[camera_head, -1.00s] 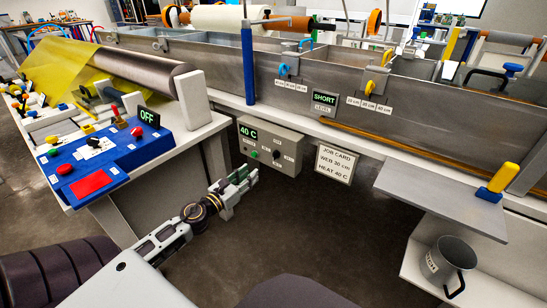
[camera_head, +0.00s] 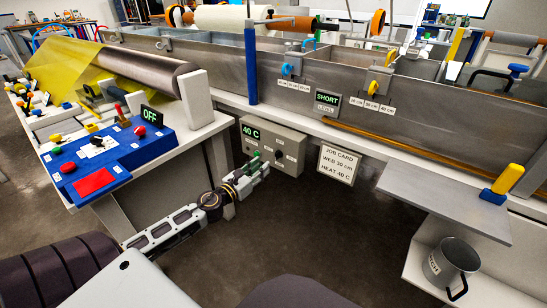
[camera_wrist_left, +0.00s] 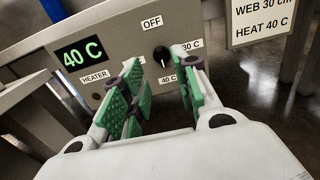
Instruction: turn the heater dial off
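The heater box (camera_head: 295,136) is a grey panel on the bath's front; its display reads 40 C in green. The heater dial (camera_wrist_left: 161,54) is a small black knob with a white mark that points down toward the 40 C label. The OFF label is above it and the 30 C label is to its right. The dial also shows in the head view (camera_head: 278,153). My left gripper (camera_head: 259,165) is in front of the box. In the left wrist view its green-padded fingers (camera_wrist_left: 161,92) are apart and empty, with the dial beyond the gap. My right gripper is not in view.
A job card (camera_head: 336,163) reading WEB 30 cm, HEAT 40 C hangs right of the box. A blue control panel (camera_head: 120,155) with an OFF display stands at left. A grey shelf (camera_head: 440,212) juts out at right above a metal mug (camera_head: 450,262). The floor below the box is clear.

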